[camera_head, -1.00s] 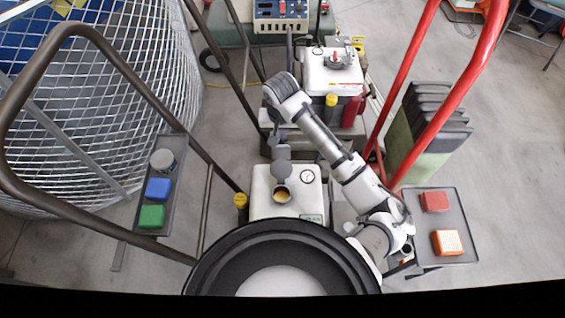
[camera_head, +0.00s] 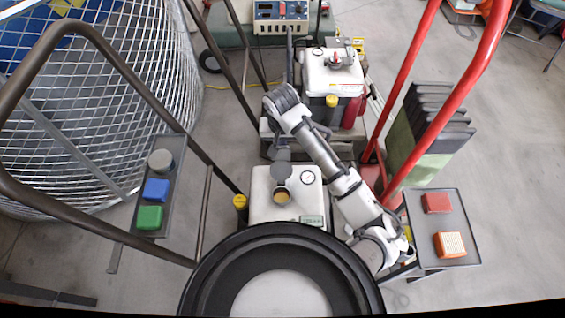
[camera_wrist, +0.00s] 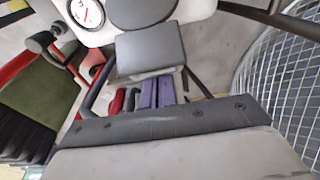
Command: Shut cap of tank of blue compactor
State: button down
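A white tank (camera_head: 262,208) with a round gauge (camera_head: 308,178) stands just beyond my body in the head view. Its round filler opening (camera_head: 282,197) is uncovered and yellowish inside. A dark grey round cap (camera_head: 281,173) stands raised at the far side of that opening. In the wrist view the tank (camera_wrist: 112,34) and a dark disc, apparently the cap (camera_wrist: 140,10), show at the top. My gripper (camera_wrist: 150,50) shows as a grey block close to the cap; contact is unclear. In the head view it (camera_head: 283,153) is small and partly hidden. Its opening cannot be made out.
A second white machine (camera_head: 330,75) stands behind. A red rail (camera_head: 455,110) and a right tray (camera_head: 440,262) with red and orange blocks flank the arm. A dark rail, a wire cage (camera_head: 110,120) and a left tray (camera_head: 140,205) lie left. Purple bars (camera_wrist: 155,93) show in the wrist view.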

jog(key=shift+s+r, duration=0.3)
jog(key=shift+s, duration=0.75)
jog(key=shift+s+r, duration=0.35)
jog(key=shift+s, duration=0.65)
jog(key=shift+s+r, duration=0.3)
jog(key=shift+s, duration=0.9)
jog(key=shift+s+r+b, duration=0.15)
jog(key=shift+s+b, duration=0.35)
jog(key=shift+s, duration=0.5)
jog(key=s, duration=0.2)
jog(key=s+r, duration=0.1)
jog(key=s, duration=0.1)
jog(key=shift+s, duration=0.35)
jog(key=shift+s+f, duration=0.1)
jog(key=shift+s+f+b, duration=0.3)
jog(key=shift+s+b, duration=0.1)
jog(key=shift+s, duration=0.55)
jog(key=shift+s+f+b, duration=0.25)
jog(key=shift+s+b, duration=0.15)
jog(key=shift+s, duration=0.55)
